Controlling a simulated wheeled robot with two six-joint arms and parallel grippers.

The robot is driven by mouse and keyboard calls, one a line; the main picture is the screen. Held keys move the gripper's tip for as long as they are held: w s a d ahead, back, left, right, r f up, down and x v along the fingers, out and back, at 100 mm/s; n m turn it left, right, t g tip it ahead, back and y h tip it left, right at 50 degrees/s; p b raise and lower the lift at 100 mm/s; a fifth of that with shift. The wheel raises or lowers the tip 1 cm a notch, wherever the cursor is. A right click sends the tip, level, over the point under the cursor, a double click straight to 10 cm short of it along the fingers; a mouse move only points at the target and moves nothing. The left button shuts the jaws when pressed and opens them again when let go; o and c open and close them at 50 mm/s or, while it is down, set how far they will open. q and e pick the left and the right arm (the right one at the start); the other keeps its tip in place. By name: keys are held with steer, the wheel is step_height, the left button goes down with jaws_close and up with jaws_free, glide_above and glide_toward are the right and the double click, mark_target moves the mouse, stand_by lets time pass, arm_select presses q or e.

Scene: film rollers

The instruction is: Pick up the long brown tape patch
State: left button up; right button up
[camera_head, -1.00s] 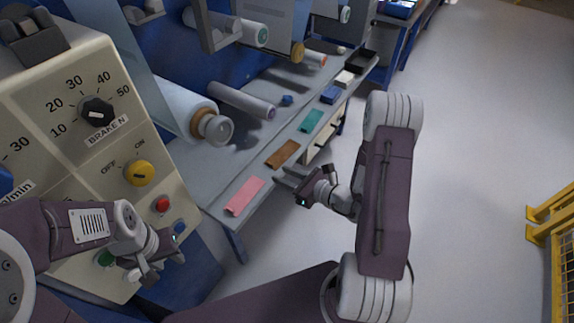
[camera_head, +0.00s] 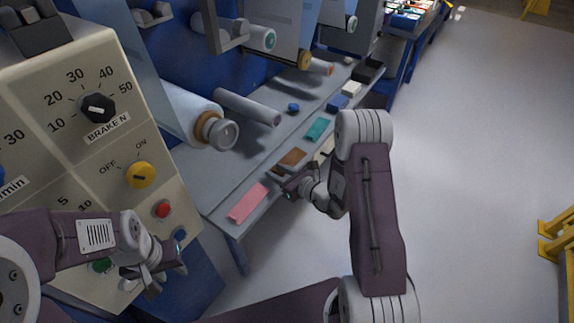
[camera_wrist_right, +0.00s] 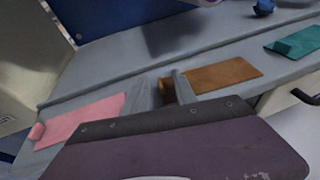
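The brown tape patch (camera_head: 293,157) lies flat on the grey bench ledge, between a pink patch (camera_head: 248,202) and a teal patch (camera_head: 318,128). It shows also in the right wrist view (camera_wrist_right: 226,74). My right gripper (camera_head: 280,171) is low at the near-left end of the brown patch. In the right wrist view its two fingers (camera_wrist_right: 162,90) are apart, with a small brown end piece (camera_wrist_right: 167,89) showing between them. Contact with the patch cannot be told. My left gripper (camera_head: 155,280) hangs in front of the control panel, away from the patches; its finger gap is unclear.
The control panel (camera_head: 95,150) with knobs stands at the left. Rollers (camera_head: 246,106) overhang the bench ledge (camera_head: 220,185). Farther along the ledge are a blue block (camera_head: 337,103), a white block (camera_head: 351,89) and a dark tray (camera_head: 368,71). The floor at the right is open.

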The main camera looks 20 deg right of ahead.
jaws_close()
steer(key=shift+r, duration=0.1)
steer(key=shift+r, duration=0.25)
step_height(320, 180, up, 4)
steer(key=shift+r+p, duration=0.15)
steer(key=shift+p, duration=1.1)
steer(key=s+d+r+p, duration=0.3)
steer(key=s+d+r, duration=0.3)
steer(key=d, duration=0.3)
steer(key=shift+s+d, duration=0.3)
steer(key=shift+d, duration=0.1)
